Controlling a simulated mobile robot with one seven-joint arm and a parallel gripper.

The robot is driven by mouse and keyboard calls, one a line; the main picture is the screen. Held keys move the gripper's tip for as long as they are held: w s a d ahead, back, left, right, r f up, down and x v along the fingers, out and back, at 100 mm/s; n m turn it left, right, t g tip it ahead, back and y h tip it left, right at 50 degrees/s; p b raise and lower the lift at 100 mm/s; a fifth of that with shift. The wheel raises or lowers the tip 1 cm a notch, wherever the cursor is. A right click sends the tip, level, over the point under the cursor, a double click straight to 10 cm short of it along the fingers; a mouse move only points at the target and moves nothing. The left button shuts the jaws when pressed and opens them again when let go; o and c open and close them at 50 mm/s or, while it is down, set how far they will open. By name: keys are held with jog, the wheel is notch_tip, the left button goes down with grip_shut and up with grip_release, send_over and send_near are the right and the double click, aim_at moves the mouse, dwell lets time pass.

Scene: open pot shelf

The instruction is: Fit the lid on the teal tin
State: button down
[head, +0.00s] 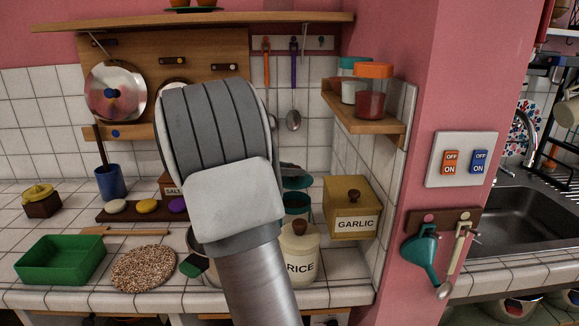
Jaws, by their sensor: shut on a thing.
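The teal tin (297,204) stands on the tiled counter behind the rice canister, its left side hidden by my arm. A dark teal lid (298,183) shows just above the tin's mouth, roughly level, with its left part hidden. My gripper (291,170) is mostly covered by my own arm; only a dark edge of it shows right above the lid. It is shut on the lid. I cannot tell whether the lid touches the tin's rim.
The rice canister (300,255) stands close in front of the tin, and the garlic box (352,207) is to its right. A corner shelf (372,124) with jars is above right. A green tray (60,260) and a round speckled mat (143,268) lie left.

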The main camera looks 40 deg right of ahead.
aim_at(287, 181)
jog(key=shift+f, duration=1.7)
jog(key=f+b, duration=0.1)
jog(key=b, duration=0.1)
jog(key=shift+f+b, duration=0.35)
jog(key=shift+f, duration=0.05)
jog(key=shift+f+b, duration=0.35)
jog(key=shift+b, duration=0.85)
jog(key=shift+c, duration=2)
grip_release()
jog(key=p+v, duration=0.1)
jog(key=v, duration=1.6)
jog(key=shift+a, duration=0.2)
